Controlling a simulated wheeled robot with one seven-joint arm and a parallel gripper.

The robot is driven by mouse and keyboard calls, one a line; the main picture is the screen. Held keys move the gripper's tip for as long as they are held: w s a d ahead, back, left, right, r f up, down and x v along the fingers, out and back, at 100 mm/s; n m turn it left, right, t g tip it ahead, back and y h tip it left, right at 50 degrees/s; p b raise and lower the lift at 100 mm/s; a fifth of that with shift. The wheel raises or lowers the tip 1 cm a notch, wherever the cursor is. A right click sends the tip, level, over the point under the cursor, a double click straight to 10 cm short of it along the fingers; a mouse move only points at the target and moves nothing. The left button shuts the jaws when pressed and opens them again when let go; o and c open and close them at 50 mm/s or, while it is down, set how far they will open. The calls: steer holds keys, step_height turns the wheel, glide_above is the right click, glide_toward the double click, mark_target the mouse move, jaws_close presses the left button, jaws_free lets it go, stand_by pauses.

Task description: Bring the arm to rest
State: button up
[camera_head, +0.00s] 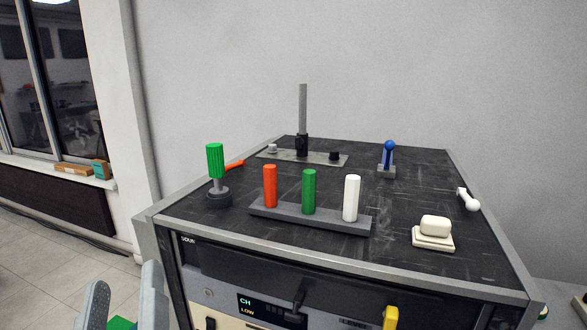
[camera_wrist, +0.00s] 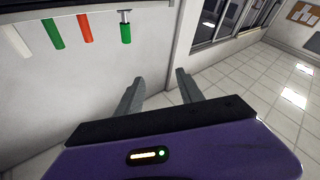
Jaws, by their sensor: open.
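My gripper (camera_head: 125,290) shows at the lower left of the head view, in front of the cabinet's left front corner. In the wrist view my gripper (camera_wrist: 158,80) has its two grey fingers spread apart with nothing between them. The fingers are clear of the cabinet and of the pieces on its top. The rest of my arm is not visible in the head view.
The dark cabinet top (camera_head: 300,245) holds a rack with red (camera_head: 270,186), green (camera_head: 309,192) and white (camera_head: 351,198) pegs. A green-handled piece (camera_head: 215,161), blue lever (camera_head: 389,155), white switch (camera_head: 467,198) and cream button (camera_head: 435,225) stand around it. Floor at left is open.

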steer(key=s+d+f+n+g+y, duration=0.1)
steer(key=s+d+f+y, duration=0.1)
steer(key=d+f, duration=0.6)
steer(key=s+d+f+n+g+y, duration=0.1)
steer(key=s+d+f+g, duration=0.15)
steer(key=d+f, duration=0.55)
steer(key=s+d+f+m+g+h, duration=0.1)
steer(key=s+d+f+m+h, duration=0.4)
steer(key=s+d+f, duration=0.2)
steer(key=s+d+f+m+g+h, duration=0.1)
steer(key=s+d+f+m+h, duration=0.3)
steer(key=s+d+f, duration=0.3)
steer(key=s+d+h, duration=0.1)
steer(key=s+d, duration=0.3)
steer(key=d, duration=0.2)
steer(key=shift+s+m, duration=0.25)
steer(key=shift+m, duration=0.15)
